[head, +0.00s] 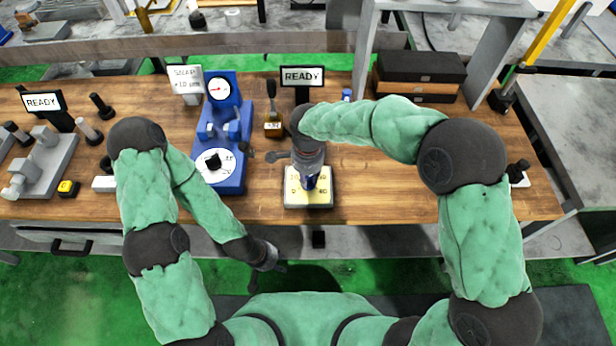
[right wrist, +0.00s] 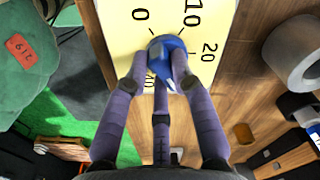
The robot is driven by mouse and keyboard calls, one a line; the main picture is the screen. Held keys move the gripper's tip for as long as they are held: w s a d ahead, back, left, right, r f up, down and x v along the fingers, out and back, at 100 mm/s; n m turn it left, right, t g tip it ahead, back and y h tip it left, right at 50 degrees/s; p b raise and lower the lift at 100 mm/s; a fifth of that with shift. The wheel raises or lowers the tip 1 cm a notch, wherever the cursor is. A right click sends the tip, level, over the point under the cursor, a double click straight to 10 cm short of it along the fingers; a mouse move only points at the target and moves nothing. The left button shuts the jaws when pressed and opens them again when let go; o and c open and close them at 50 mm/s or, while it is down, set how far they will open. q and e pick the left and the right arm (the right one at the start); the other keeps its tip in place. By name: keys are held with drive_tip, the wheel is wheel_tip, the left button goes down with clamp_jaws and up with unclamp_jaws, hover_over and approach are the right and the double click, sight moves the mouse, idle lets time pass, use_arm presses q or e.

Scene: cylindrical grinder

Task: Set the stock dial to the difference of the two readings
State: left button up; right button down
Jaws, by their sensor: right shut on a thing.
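My right gripper (head: 309,176) reaches down over a cream-yellow dial plate (head: 293,198) at the table's front edge. In the right wrist view its fingers (right wrist: 166,75) are shut on a blue knob (right wrist: 170,50) on the plate (right wrist: 105,22), where 0, 10 and 20 show; the knob's pointer is hard to read. A round gauge (head: 219,88) with a red needle tops a blue fixture (head: 232,180). That fixture also bears a white dial (head: 224,173) with a black knob (head: 213,161). A sign (head: 185,78) reads roughly "SNAP +10". My left gripper (head: 268,262) hangs low before the table, away from both dials.
A READY screen (head: 302,76) stands behind the dial plate, another (head: 43,103) at far left. A small weight-like block with a handle (head: 272,124) stands between fixture and screen.

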sight(308, 179)
drive_tip(key=shift+r, duration=0.1)
idle(0.4)
drive_tip(key=c, duration=1)
unclamp_jaws()
drive_tip(key=shift+c, duration=0.2)
wheel_tip(308, 179, up, 12)
